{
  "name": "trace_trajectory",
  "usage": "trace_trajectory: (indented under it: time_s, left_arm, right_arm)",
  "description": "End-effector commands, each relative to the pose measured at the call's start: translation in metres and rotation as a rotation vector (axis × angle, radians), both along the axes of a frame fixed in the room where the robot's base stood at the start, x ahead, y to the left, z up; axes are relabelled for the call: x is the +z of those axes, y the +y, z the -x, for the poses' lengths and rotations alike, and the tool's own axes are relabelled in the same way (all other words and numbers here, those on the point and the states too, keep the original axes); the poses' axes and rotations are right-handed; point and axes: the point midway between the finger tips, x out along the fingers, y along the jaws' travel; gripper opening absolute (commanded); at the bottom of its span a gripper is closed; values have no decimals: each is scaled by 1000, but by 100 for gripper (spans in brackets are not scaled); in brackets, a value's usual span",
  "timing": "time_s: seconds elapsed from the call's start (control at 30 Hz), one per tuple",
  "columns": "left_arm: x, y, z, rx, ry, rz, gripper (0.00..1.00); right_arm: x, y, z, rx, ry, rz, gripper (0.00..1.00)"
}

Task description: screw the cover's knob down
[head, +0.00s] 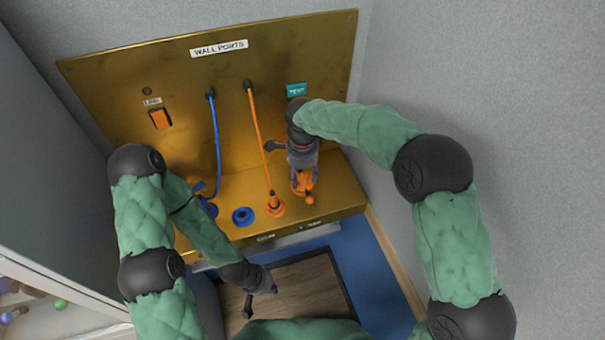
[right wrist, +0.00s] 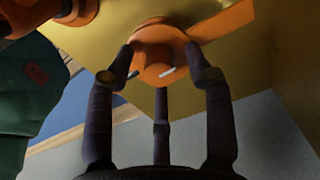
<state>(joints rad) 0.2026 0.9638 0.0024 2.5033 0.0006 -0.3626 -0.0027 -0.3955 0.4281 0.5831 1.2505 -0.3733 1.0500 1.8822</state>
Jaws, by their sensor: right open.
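The orange knob (right wrist: 158,46) is round, with a pale mark on its face. It shows between the fingertips of my right gripper (right wrist: 160,62) in the right wrist view. That gripper is open, with fingers either side of the knob; I cannot tell whether they touch it. Orange parts, apparently of the cover (right wrist: 226,28), extend beside the knob. In the head view my right gripper (head: 304,178) is over the orange fitting (head: 302,186) at the right of the brass ledge and partly hides it. My left gripper (head: 261,303) is open and empty, low over the wooden board.
A brass panel (head: 185,85) labelled WALL PORTS stands behind the ledge. A blue cable (head: 216,140) and an orange cable (head: 257,130) run down to the ledge, with a blue port (head: 243,216) between their ends. A grey wall (head: 530,120) is close on the right.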

Motion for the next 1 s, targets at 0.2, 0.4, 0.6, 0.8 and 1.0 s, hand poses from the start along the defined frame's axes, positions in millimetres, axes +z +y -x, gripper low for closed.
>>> trace_trajectory:
  time_s: [0.2,0.4,0.6,0.8,1.0]
  left_arm:
    - [0,0,0,0,0,0,0]
    - [0,0,0,0,0,0,0]
    - [0,0,0,0,0,0,0]
    - [0,0,0,0,0,0,0]
    - [0,0,0,0,0,0,0]
  right_arm:
    - [14,0,-1,0,-3,-1,53]
    - [51,1,-1,0,-4,-1,53]
    - [88,1,-1,0,-3,-2,53]
    - [112,0,0,0,-2,-2,53]
    - [120,0,0,0,0,0,53]
